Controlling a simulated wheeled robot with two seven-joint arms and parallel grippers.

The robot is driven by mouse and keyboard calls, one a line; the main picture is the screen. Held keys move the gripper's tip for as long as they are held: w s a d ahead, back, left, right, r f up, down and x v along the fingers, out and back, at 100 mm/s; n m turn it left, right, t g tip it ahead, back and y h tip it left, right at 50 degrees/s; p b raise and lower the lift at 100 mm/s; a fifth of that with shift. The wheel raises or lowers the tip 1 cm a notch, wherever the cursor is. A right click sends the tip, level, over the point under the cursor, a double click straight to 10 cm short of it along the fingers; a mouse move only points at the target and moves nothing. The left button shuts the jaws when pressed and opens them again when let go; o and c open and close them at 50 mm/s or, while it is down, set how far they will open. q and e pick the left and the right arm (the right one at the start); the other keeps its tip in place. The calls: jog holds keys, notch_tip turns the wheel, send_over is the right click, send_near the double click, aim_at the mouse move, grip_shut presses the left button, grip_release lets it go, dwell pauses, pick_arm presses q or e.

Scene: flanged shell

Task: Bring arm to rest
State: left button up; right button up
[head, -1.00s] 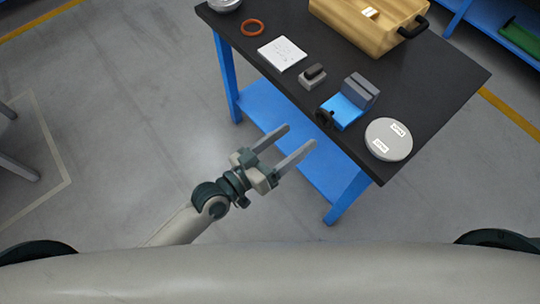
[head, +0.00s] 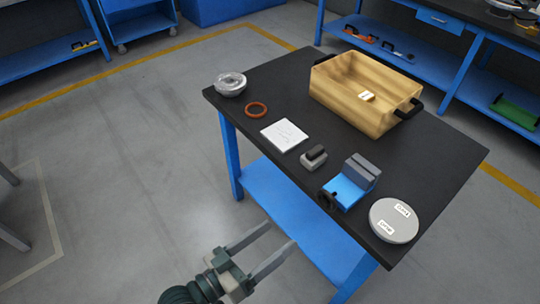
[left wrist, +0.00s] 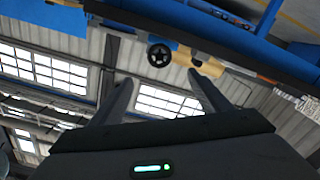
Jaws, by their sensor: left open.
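My left gripper (head: 270,247) is open and empty in the head view, low in front of the table's near left edge and clear of it. In the left wrist view its two dark fingers (left wrist: 158,90) stand apart with nothing between them. The dark-topped table (head: 258,84) with blue legs carries a shiny metal flanged shell (head: 230,84) at its far left corner, with an orange ring (head: 256,110) beside it. My right gripper is not in view.
On the table are a white sheet (head: 284,135), a small grey block (head: 313,157), a blue vise (head: 348,184), a round grey labelled disc (head: 394,220) and a wooden box (head: 350,98) with black handles. Open floor (head: 120,150) lies left of the table.

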pick_arm(q)
jog(key=w+a+f+n+y, duration=0.1)
jog(key=w+a+f+y, duration=0.15)
jog(key=f, duration=0.65)
jog(key=w+a+f+y, duration=0.1)
jog(key=a+f+y, duration=0.25)
jog(key=f, duration=0.45)
jog(key=w+a+f+n+y, duration=0.15)
jog(key=a+f, duration=0.25)
jog(key=f, duration=0.5)
jog(key=s+a+f+g+y, duration=0.1)
jog(key=s+a+f+y, duration=0.1)
jog(key=s+f, duration=0.5)
jog(key=s+a+f+g+y, duration=0.2)
jog(key=s+a+f, duration=0.3)
jog(key=f, duration=1)
jog(key=shift+s+y, duration=0.35)
jog(key=shift+s, duration=0.9)
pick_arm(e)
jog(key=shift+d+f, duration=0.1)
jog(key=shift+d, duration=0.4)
pick_arm(q)
jog(key=shift+f, duration=0.1)
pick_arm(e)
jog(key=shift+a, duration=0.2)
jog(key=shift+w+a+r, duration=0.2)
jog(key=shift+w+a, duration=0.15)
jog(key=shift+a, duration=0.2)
